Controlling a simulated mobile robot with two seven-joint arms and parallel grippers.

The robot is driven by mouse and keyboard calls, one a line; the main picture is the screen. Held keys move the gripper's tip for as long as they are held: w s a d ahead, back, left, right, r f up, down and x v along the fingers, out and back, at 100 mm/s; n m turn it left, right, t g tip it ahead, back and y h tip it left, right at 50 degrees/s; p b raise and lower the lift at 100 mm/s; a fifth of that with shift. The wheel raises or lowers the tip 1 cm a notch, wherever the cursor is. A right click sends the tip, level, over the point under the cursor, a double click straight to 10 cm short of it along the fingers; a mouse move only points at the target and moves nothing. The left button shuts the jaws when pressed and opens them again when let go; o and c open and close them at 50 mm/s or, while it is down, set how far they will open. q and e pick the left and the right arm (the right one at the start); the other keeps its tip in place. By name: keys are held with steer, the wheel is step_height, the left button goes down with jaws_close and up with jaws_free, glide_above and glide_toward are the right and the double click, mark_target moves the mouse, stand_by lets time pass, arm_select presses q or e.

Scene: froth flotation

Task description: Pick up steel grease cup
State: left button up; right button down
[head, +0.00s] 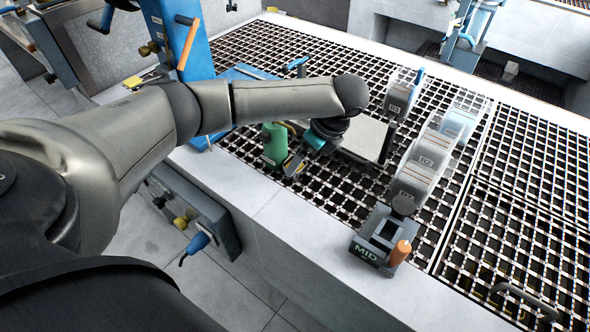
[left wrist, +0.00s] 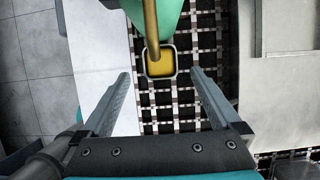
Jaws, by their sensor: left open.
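In the left wrist view, a small square cup (left wrist: 174,71) with a grey rim and yellow contents lies ahead of my left gripper (left wrist: 160,74). A yellow-brown rod crosses above the cup and hides part of it. The two fingers are spread wide, one on each side of the cup, and show gaps to it. In the head view my left gripper (head: 297,165) points down over the grating beside a green bottle (head: 274,144). The cup is hard to make out there. My right gripper is not in view.
The grating (head: 340,55) has a pale concrete ledge (head: 285,215) along its near side. Several labelled grey parts (head: 428,150) stand to the right. A blue post (head: 183,40) rises at back left.

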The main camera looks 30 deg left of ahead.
arm_select(q)
steer(key=b+x, duration=0.1)
steer(key=x, duration=0.3)
steer(key=shift+a+f, duration=0.25)
steer(key=c, duration=1.4)
